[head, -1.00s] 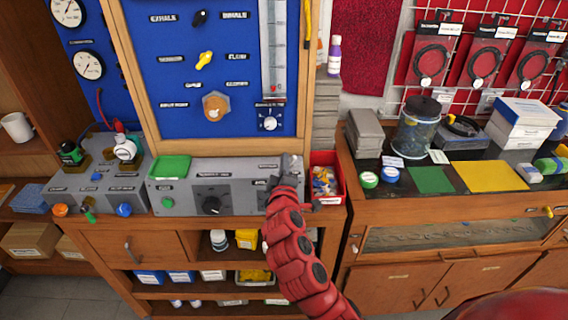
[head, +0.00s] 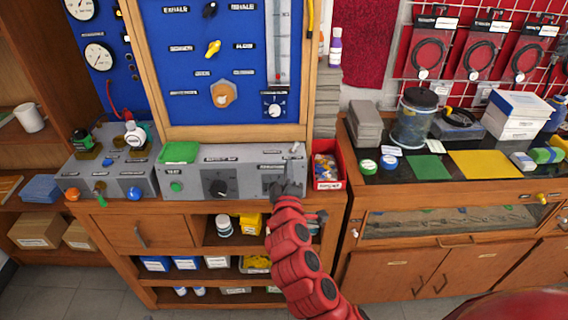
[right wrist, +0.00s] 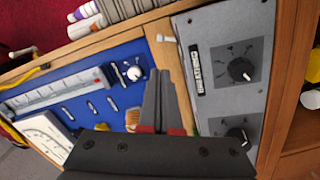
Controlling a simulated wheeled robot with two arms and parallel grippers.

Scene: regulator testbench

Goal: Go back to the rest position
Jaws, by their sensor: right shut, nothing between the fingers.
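My right gripper (head: 288,188) is at the right end of the grey control box (head: 240,183), in front of its face. In the right wrist view my right gripper (right wrist: 162,98) has its fingers together with nothing between them. The control box (right wrist: 212,86) shows there beside the fingers, with two black knobs; I cannot tell whether the fingers touch it. My red right arm (head: 295,255) reaches up from the bottom of the head view and hides part of the shelves. My left gripper is in neither view.
A blue test panel (head: 190,65) stands behind the control box. A red bin (head: 326,172) is just right of the gripper. A counter with a green mat (head: 428,168) and a glass jar (head: 413,120) is farther right. Open floor lies at the lower left.

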